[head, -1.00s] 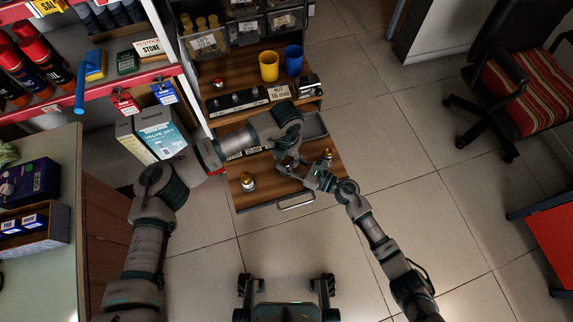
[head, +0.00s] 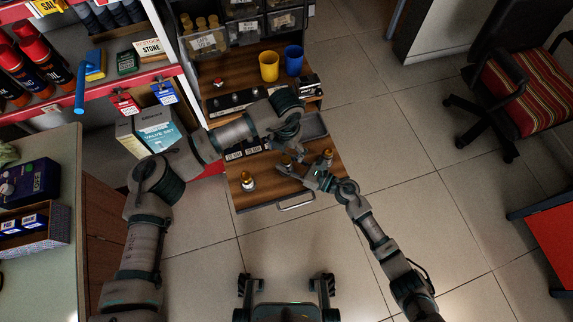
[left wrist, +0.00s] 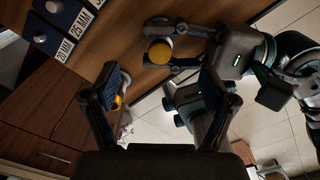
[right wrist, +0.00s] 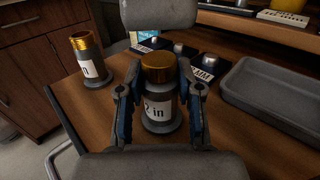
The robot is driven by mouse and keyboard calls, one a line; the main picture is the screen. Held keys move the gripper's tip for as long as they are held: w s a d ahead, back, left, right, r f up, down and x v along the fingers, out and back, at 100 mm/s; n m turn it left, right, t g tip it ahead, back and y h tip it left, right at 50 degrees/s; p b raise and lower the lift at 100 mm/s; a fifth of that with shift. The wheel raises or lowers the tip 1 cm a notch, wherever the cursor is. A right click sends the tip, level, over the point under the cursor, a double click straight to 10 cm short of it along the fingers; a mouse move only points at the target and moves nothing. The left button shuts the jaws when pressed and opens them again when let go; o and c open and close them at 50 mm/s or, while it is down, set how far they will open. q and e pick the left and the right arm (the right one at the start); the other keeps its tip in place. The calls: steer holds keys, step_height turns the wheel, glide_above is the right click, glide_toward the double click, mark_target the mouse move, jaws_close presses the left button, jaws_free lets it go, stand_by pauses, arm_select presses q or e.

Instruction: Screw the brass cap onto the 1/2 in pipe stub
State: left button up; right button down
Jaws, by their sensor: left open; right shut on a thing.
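Another stub (right wrist: 89,62) with bare brass threads stands at the shelf's left. A third brass-topped stub (head: 327,155) stands at the right. A grey tray (right wrist: 278,97) and small labelled holders (head: 245,150) lie behind. The floor in front is clear.

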arm_select(q)
step_height(320, 180, up, 12)
stand_by(0.6)
steer(key=shift+w, duration=0.1)
arm_select(e)
steer(key=c, duration=0.7)
jaws_free()
steer(key=shift+d, duration=0.1)
steer(key=v, duration=1.2)
